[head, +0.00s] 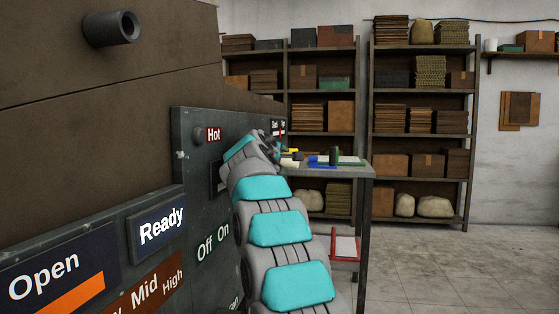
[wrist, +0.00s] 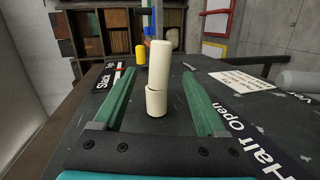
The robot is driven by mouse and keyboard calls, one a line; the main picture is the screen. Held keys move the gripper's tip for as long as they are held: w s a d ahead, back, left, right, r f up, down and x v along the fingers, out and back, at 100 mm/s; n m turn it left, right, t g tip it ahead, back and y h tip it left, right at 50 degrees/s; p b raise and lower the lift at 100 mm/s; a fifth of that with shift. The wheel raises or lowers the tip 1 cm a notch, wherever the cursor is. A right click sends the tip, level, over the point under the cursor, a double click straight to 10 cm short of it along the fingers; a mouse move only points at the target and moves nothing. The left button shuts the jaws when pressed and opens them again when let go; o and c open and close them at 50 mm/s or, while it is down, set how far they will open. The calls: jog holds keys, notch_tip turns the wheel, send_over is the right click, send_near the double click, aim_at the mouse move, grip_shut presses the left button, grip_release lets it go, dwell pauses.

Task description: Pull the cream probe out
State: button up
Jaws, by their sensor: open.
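The cream probe (wrist: 161,62) shows in the middle of the wrist view as a pale cylinder with a seam across its lower part. It stands out from a dark panel (wrist: 85,112). My gripper (wrist: 157,78) is open, with one green finger on each side of the probe and a visible gap to both. The fingers do not appear to touch it. In the head view my arm reaches along the panel and its end hides the place of the probe, so I cannot make the probe out there.
A yellow cylinder (wrist: 140,55) stands behind the probe. A white label (wrist: 245,80) and a grey cylinder (wrist: 298,82) are at the right. In the head view a grey table (head: 345,172) holds small items beyond my arm. The floor (head: 450,270) at right is clear.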

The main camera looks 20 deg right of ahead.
aim_at(287, 162)
jog(key=p+x, duration=0.1)
jog(key=x, duration=0.3)
jog(key=shift+w+d+p, duration=0.25)
jog(key=shift+d+p, duration=0.05)
jog(key=shift+p, duration=0.05)
jog(key=shift+w+d+f, duration=0.25)
jog(key=shift+w+d, duration=0.2)
grip_shut()
dwell(0.7)
